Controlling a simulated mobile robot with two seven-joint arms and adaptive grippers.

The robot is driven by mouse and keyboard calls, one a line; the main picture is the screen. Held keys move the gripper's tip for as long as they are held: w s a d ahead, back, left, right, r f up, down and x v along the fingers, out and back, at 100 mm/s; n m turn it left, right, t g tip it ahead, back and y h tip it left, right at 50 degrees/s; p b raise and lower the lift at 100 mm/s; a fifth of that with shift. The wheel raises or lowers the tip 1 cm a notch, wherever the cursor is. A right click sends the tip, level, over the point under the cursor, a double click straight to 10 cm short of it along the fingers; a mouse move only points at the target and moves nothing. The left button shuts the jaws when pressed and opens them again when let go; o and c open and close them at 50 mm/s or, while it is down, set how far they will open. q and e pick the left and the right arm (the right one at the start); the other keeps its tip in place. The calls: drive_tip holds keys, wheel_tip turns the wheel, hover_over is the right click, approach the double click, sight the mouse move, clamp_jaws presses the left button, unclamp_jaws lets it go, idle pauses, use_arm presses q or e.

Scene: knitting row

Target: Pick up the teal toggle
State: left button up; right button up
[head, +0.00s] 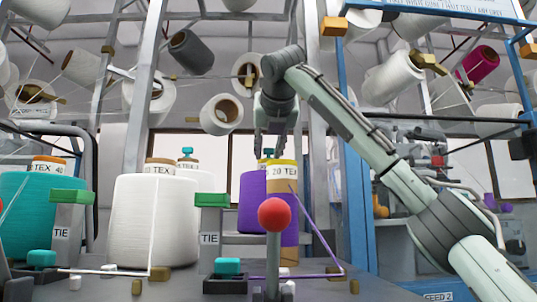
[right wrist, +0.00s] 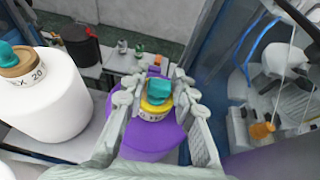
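Several teal pieces show, and I cannot tell for certain which one is the toggle. A small teal piece (right wrist: 157,91) sits on the yellow cap (right wrist: 155,107) of the purple cone (head: 253,200), between my right gripper's fingers in the right wrist view. My right gripper (head: 271,146) points down over the purple cone in the head view. It is open, with a gap on each side of the teal piece. Another teal piece (head: 187,153) tops a white cone behind. Teal blocks (head: 228,267) and (head: 41,258) sit low at the front. My left gripper is not in view.
A large white cone (head: 152,222) and a teal cone (head: 28,217) stand left of the purple one. A blue upright (head: 358,215) is close on the right.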

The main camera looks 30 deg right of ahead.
drive_tip(key=shift+c, duration=0.9)
drive_tip(key=shift+r, duration=0.75)
wheel_tip(320, 180, up, 3)
drive_tip(key=shift+s+a+r, duration=0.1)
drive_tip(key=shift+a, duration=0.05)
drive_tip(key=s+a+r, duration=0.4)
drive_tip(key=a+r, duration=0.2)
drive_tip(key=a, duration=0.4)
drive_tip(key=shift+s+a+r, duration=0.15)
drive_tip(key=shift+s, duration=0.25)
